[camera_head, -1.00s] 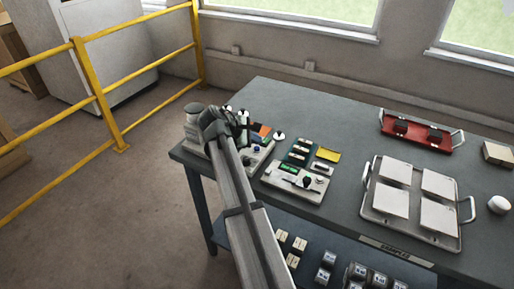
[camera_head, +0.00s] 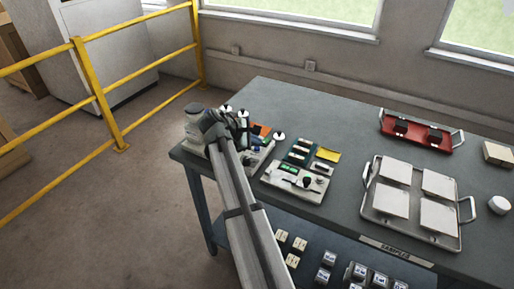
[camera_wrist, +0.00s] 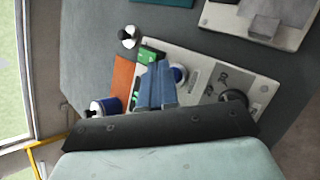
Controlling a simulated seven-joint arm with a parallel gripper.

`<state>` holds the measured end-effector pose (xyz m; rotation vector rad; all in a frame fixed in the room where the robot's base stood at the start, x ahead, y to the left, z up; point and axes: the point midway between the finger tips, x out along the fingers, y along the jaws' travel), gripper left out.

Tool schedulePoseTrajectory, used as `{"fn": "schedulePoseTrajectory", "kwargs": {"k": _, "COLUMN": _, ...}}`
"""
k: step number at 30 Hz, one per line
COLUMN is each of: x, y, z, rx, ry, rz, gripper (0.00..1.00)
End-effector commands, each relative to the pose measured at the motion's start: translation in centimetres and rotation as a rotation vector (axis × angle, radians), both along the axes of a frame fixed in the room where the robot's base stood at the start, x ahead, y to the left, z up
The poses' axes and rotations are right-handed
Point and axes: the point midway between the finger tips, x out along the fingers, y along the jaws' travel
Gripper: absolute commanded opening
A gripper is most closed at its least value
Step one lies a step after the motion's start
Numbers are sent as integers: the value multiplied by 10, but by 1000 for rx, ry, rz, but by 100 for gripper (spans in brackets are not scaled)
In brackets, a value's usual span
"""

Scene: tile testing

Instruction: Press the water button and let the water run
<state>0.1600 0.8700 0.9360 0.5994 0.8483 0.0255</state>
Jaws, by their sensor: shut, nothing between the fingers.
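The water unit is a pale panel (camera_wrist: 205,72) at the left end of the table; in the head view its body (camera_head: 262,158) is partly hidden by my arm. A round blue button with a pale rim (camera_wrist: 180,74) sits on the panel in the wrist view. My gripper (camera_wrist: 160,66) is shut and empty, its fingertips over the panel right beside the blue button and partly covering it. I cannot tell whether they touch it. In the head view my gripper (camera_head: 251,142) is over the unit. No running water can be made out.
Beside the button are a green display (camera_wrist: 148,55), an orange patch (camera_wrist: 122,76) and a dark round part (camera_wrist: 233,98). A second instrument (camera_head: 297,182) stands to the right, then a tray of white tiles (camera_head: 412,222) and a red tray (camera_head: 416,139). A yellow railing (camera_head: 120,148) is at left.

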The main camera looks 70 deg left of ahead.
Motion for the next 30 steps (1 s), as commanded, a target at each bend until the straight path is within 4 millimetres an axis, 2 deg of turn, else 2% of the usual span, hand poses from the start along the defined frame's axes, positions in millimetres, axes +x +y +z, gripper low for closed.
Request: {"fn": "schedulePoseTrajectory", "kwargs": {"k": 30, "x": 0, "y": 0, "z": -8, "rx": 0, "ry": 0, "rz": 0, "gripper": 0}}
